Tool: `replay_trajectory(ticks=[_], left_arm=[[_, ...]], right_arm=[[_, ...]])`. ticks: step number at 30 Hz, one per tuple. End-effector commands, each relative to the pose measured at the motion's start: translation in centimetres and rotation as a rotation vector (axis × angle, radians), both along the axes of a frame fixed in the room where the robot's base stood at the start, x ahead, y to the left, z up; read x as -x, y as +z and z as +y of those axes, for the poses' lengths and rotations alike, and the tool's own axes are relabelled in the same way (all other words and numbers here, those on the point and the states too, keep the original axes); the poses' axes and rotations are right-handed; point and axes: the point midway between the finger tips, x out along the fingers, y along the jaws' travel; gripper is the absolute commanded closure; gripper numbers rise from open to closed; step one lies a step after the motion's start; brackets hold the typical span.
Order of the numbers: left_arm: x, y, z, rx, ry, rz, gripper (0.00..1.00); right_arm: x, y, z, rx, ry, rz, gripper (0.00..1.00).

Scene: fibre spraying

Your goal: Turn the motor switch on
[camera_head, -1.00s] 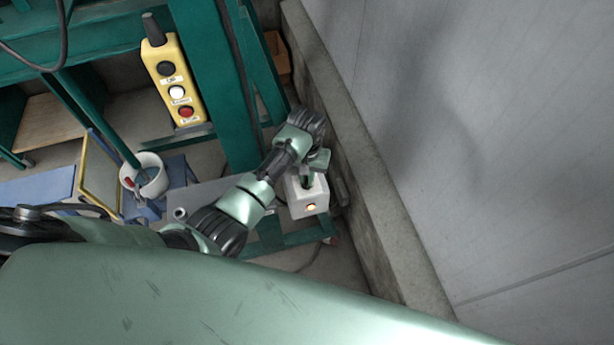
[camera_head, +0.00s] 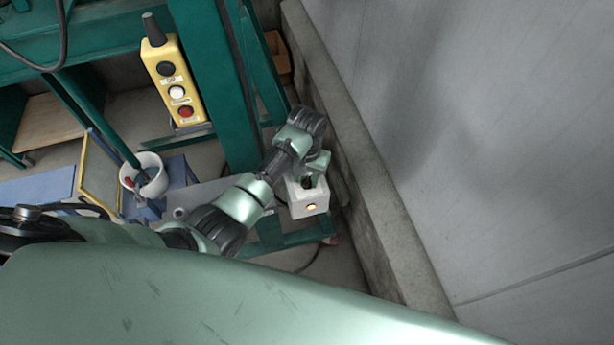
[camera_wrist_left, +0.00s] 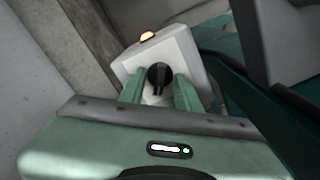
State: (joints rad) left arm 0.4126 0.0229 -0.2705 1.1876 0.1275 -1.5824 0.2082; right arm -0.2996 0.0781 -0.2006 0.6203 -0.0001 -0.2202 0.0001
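My left gripper (camera_head: 309,178) is at the box. In the left wrist view its two green fingers (camera_wrist_left: 160,92) are apart, one on each side of the knob. Whether they touch it I cannot tell. My right gripper is not in view.
A yellow control pendant (camera_head: 172,82) with black, white and red buttons hangs on the green frame (camera_head: 215,85). A white bucket (camera_head: 151,181) stands at the left by a blue stand. A concrete ledge (camera_head: 345,130) and grey wall (camera_head: 480,130) lie close on the right.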

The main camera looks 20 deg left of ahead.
Motion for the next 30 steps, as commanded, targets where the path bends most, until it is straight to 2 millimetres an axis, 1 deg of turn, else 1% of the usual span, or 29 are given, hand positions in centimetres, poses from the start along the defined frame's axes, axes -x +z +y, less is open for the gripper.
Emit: replay_trajectory(ticks=[5,8,11,15,18,21,24,30], left_arm=[[0.0,0.1,0.0,0.0,0.001,-0.001,0.67],[-0.1,0.7,0.0,0.001,0.001,-0.002,0.67],[-0.2,2.1,0.0,0.001,0.001,-0.005,0.67],[-0.2,4.6,0.0,0.001,0.001,-0.006,0.67],[-0.1,6.1,0.0,0.001,0.001,-0.004,0.67],[-0.1,7.1,0.0,0.001,0.001,-0.002,0.67],[-0.1,7.7,0.0,0.001,0.001,-0.001,0.67],[0.0,7.8,0.0,0.0,0.001,0.0,0.67]], right_arm=[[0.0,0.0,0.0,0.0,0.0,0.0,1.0],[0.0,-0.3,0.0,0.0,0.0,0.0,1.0],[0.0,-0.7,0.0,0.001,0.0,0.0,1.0],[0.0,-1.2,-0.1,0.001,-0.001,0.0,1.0],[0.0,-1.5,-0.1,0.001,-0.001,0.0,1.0],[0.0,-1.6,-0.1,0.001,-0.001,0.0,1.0],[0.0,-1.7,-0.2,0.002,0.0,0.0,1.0],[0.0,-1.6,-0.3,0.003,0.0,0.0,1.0]])
